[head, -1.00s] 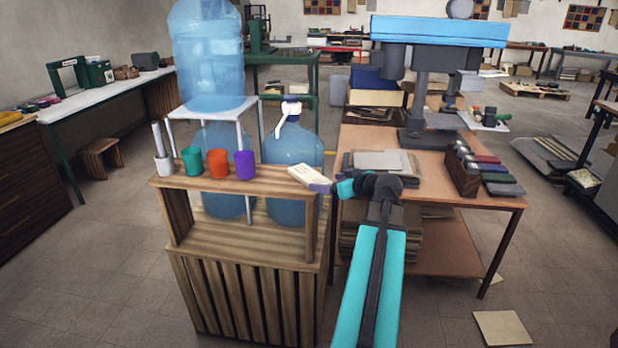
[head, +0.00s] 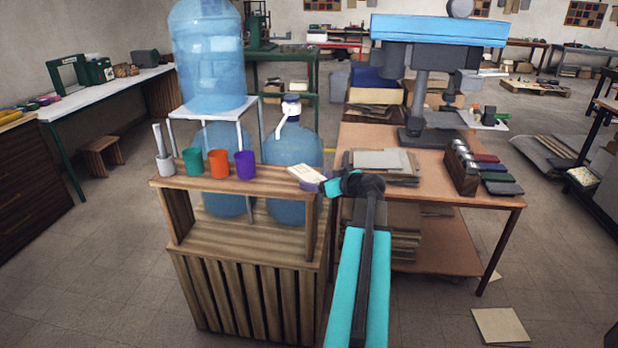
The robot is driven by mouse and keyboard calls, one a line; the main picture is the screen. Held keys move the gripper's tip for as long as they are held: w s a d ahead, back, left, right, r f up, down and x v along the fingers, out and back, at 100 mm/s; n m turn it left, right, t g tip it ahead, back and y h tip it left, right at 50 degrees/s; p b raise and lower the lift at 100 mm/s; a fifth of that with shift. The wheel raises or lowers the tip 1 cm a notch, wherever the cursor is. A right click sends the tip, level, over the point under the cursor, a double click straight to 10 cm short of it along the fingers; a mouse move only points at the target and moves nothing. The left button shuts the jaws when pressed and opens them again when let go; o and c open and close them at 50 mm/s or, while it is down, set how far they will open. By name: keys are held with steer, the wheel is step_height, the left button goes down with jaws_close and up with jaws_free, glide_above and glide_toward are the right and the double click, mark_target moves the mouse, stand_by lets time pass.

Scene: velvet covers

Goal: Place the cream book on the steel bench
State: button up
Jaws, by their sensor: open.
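The cream book (head: 305,174) lies at the right end of the top of the slatted wooden stand. My gripper (head: 322,186) is open at the book's right end, at the stand's edge. The fingers are small and partly hidden by the turquoise wrist, so I cannot tell whether they touch the book. I cannot tell for sure which bench is the steel one; a grey-topped bench (head: 590,56) stands far off at the back right.
Orange (head: 218,163), green (head: 193,161) and purple (head: 245,165) cups stand left of the book. Large blue water bottles (head: 206,60) are behind. A brown-topped table (head: 425,180) with a drill press (head: 440,40) stands close right. Floor at front right is mostly clear.

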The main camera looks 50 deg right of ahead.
stand_by(0.3)
steer(key=c, duration=1.4)
steer(key=shift+o, duration=0.2)
steer(key=shift+r, duration=0.2)
steer(key=shift+r+b, duration=0.6)
steer(key=shift+r, duration=0.95)
steer(key=s+a+b, duration=0.3)
steer(key=s+a, duration=0.2)
steer(key=a, duration=0.1)
steer(key=shift+s+r, duration=0.25)
steer(key=shift+s, duration=0.15)
steer(key=shift+b, duration=0.5)
steer(key=shift+s+a+b, duration=0.1)
steer(key=shift+s+b, duration=0.05)
steer(key=shift+b, duration=0.2)
